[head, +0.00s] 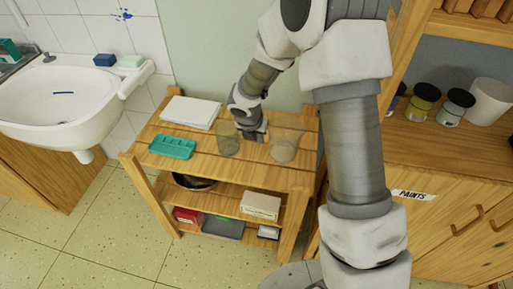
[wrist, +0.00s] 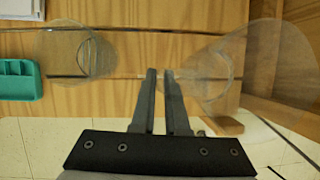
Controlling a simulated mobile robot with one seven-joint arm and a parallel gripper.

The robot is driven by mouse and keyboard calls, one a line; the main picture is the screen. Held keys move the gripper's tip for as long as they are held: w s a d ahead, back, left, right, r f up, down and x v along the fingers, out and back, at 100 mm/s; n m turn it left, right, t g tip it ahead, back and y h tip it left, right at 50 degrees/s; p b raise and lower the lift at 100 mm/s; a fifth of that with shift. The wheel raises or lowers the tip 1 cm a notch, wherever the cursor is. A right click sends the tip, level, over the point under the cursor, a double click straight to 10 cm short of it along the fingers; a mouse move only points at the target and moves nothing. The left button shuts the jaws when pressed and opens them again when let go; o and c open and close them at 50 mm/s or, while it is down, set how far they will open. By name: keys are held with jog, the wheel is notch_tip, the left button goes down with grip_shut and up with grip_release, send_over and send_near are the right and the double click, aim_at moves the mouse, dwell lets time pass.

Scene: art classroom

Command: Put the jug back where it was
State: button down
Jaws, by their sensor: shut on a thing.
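A clear, see-through jug (head: 287,142) is at the right end of the wooden shelf unit's top (head: 205,150) in the head view. It also shows at the right of the wrist view (wrist: 225,75), close beside the fingers. My gripper (head: 253,137) points down just left of the jug. In the wrist view its fingers (wrist: 160,73) are nearly together, shut on the jug's near side, probably its handle, which is hard to make out. I cannot tell whether the jug's base touches the top.
A clear beaker (head: 228,139) stands left of my gripper. A green tray (head: 172,147) and white paper (head: 191,112) lie further left. A box (head: 261,206) and a dark bowl (head: 193,181) are on the shelf below. A paint cabinet (head: 440,165) stands at the right.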

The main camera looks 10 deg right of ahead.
jog(key=shift+w+a+f+b, duration=0.15)
jog(key=shift+f+b, duration=0.35)
jog(key=shift+f, duration=0.6)
jog(key=shift+w+a+f+b, duration=0.1)
jog(key=shift+w+f+b, duration=0.3)
jog(key=shift+f, duration=0.7)
jog(key=shift+s, duration=0.15)
jog(key=shift+f, duration=0.15)
jog(key=c, duration=0.9)
grip_release()
